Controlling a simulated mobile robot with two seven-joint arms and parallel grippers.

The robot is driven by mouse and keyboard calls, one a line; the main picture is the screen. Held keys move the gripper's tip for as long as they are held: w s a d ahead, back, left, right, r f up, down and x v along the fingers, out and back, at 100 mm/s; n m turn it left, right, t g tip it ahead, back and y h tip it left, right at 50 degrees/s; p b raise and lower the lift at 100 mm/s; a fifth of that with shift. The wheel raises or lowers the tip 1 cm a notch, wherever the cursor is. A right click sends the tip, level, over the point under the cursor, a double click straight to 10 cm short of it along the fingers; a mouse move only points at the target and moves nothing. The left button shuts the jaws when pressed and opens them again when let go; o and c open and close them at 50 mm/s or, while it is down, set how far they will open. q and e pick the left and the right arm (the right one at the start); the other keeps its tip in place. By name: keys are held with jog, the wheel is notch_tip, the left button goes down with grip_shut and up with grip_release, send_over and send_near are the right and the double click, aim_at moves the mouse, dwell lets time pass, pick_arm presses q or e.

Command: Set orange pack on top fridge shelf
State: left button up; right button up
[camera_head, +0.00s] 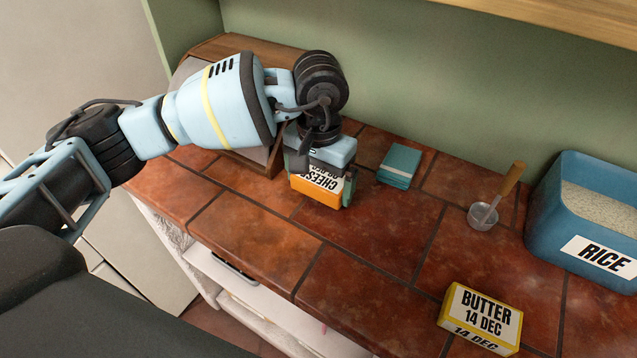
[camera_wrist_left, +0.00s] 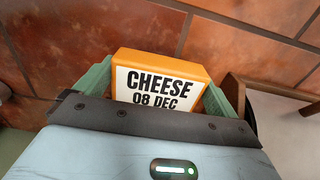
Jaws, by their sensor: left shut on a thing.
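The orange pack (camera_head: 317,192) is an orange block with a white label reading CHEESE. My left gripper (camera_head: 322,165) is shut on it from above, over the tiled counter near the back. The left wrist view shows the pack (camera_wrist_left: 160,62) between the two green fingers, its label reading CHEESE 08 DEC. I cannot tell whether the pack touches the counter. No fridge shelf is clearly recognisable in these frames. My right gripper is not in view.
A teal block (camera_head: 399,164), a small metal scoop (camera_head: 484,215) with a wooden handle, a blue RICE bin (camera_head: 567,225) and a yellow BUTTER pack (camera_head: 480,318) are on the counter (camera_head: 375,250). A wooden box (camera_head: 222,50) stands behind my left arm. The front middle is clear.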

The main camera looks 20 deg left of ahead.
pick_arm(q)
jog(key=shift+f, duration=0.8)
jog(key=shift+f, duration=0.2)
jog(key=o, duration=0.8)
jog(key=shift+c, duration=0.2)
jog(key=shift+r, duration=0.1)
